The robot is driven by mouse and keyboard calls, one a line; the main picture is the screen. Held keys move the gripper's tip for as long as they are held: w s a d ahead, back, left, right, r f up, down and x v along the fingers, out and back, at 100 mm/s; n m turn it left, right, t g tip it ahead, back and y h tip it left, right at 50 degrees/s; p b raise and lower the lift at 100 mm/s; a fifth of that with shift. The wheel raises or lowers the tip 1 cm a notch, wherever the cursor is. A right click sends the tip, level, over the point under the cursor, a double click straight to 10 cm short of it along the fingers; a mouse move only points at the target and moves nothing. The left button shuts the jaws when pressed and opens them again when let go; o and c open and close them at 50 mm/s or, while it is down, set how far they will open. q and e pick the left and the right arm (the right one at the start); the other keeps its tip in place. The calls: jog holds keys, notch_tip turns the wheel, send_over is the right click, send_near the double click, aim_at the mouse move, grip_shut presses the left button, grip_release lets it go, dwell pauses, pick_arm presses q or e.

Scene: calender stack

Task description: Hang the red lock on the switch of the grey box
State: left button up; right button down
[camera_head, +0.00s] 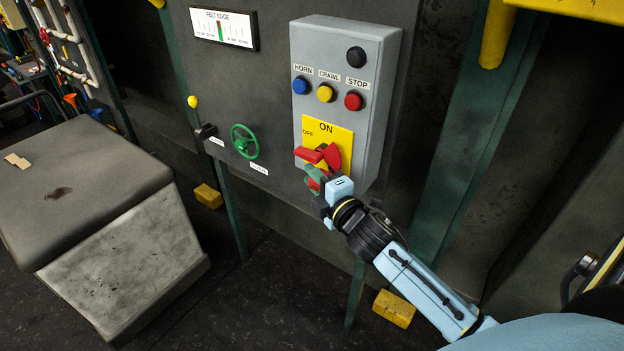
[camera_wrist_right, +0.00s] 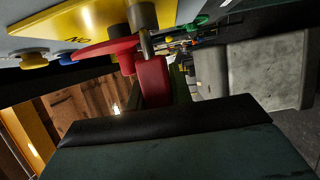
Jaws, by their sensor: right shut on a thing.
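The grey box (camera_head: 380,90) is fixed to the dark machine panel. Its red rotary switch (camera_head: 330,156) sits on a yellow plate marked ON and OFF, with its handle pointing left. My right gripper (camera_head: 315,183) is just below the switch, shut on the red lock (camera_wrist_right: 153,80). In the head view the fingers mostly hide the lock. In the wrist view its grey shackle (camera_wrist_right: 146,44) rises beside the red switch (camera_wrist_right: 104,48), very close to it. I cannot tell whether the shackle passes through the switch. My left gripper is not in view.
Blue, yellow and red buttons (camera_head: 325,93) and a black knob (camera_head: 356,56) are above the switch. A green handwheel (camera_head: 244,142) and a yellow-tipped lever (camera_head: 193,103) stick out to the left. A grey block-like bench (camera_head: 90,170) stands at the left.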

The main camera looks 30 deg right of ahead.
jog(key=shift+w+d, duration=0.2)
jog(key=shift+d, duration=0.35)
